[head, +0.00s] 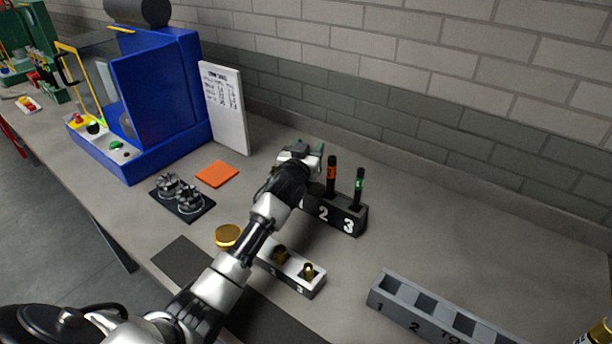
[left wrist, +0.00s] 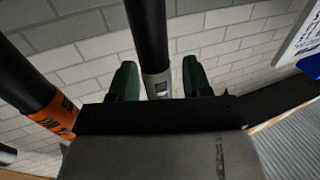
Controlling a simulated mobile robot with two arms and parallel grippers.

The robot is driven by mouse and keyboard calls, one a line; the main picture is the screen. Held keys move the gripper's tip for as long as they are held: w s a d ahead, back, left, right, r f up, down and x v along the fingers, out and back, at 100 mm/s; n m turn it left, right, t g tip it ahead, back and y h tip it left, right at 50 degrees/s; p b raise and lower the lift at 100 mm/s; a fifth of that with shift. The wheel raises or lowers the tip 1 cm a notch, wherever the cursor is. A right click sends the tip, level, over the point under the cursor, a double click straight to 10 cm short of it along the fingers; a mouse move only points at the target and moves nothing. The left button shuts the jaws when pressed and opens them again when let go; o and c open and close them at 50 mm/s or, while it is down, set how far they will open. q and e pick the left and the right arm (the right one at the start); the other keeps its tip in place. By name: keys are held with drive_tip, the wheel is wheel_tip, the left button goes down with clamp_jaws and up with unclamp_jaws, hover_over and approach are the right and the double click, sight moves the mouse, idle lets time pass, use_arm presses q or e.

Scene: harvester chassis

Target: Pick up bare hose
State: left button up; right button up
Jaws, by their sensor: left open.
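A dark hose with a plain grey band (left wrist: 152,45) stands between the two green fingertips of my left gripper (left wrist: 159,80) in the left wrist view. The fingers are open, one on each side of it, with a gap visible at least on the right. In the head view my left gripper (head: 301,153) is over the slot 1 end of the numbered black rack (head: 347,221) and hides that hose. A hose with an orange band (head: 331,174) stands upright beside it, also at left in the wrist view (left wrist: 40,100). A green-banded hose (head: 359,187) stands at slot 3. My right gripper is not in view.
A white sign board (head: 224,108) and an orange pad (head: 217,174) are left of the gripper. A small block with brass fittings (head: 296,277) lies near my forearm. A grey slotted tray (head: 390,300) is at front right.

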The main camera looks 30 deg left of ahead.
use_arm(q)
clamp_jaws()
